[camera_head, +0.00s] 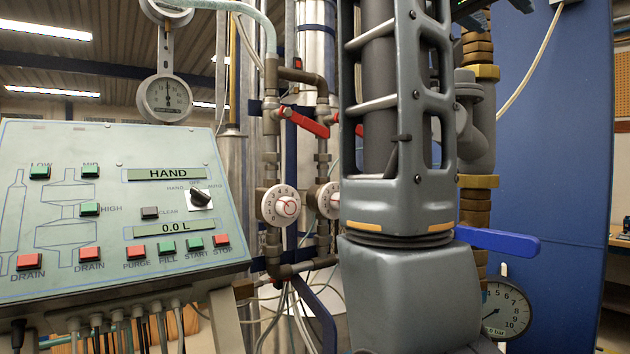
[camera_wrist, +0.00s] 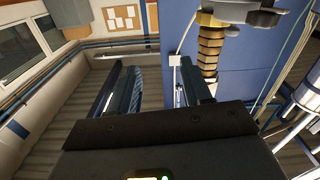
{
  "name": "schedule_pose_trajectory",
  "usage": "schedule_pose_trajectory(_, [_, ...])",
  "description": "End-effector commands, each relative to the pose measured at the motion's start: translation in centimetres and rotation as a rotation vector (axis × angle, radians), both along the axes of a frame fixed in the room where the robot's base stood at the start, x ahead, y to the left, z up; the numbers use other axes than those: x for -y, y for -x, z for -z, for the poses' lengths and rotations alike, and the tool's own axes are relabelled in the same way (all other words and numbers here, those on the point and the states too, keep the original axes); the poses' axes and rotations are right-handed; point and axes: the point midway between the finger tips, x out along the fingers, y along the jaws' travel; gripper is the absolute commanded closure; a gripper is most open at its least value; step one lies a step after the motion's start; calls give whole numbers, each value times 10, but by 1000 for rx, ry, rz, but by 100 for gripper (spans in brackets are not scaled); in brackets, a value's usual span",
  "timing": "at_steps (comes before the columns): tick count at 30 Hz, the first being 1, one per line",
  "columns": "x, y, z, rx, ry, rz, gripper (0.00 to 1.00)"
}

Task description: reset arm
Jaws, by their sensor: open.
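My gripper (camera_wrist: 152,72) shows in the wrist view with its two dark fingers spread apart. Nothing is between the fingers; the room's floor and a blue panel show behind them. In the head view my grey arm stands upright right of centre and covers part of the pipework. The gripper cannot be made out clearly there.
The control panel (camera_head: 110,262) with buttons and displays is at left. Round dials (camera_head: 281,205), red-handled valves (camera_head: 307,122), a blue lever (camera_head: 497,240) and a pressure gauge (camera_head: 503,309) surround my arm. A blue panel (camera_head: 555,170) stands at right.

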Motion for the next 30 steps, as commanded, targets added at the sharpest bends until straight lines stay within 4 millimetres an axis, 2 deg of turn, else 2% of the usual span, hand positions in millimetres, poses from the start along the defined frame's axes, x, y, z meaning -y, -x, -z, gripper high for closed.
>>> schedule_pose_trajectory(11, [-4, -22, 36, -30, 69, -38, 51])
schedule_pose_trajectory(17, [-8, -39, 71, -57, 127, -77, 51])
schedule_pose_trajectory(20, [-10, -49, 95, -74, 163, -104, 51])
schedule_pose_trajectory(23, [-13, -60, 128, -98, 206, -143, 51])
schedule_pose_trajectory(30, [-18, -78, 238, -168, 322, -282, 51])
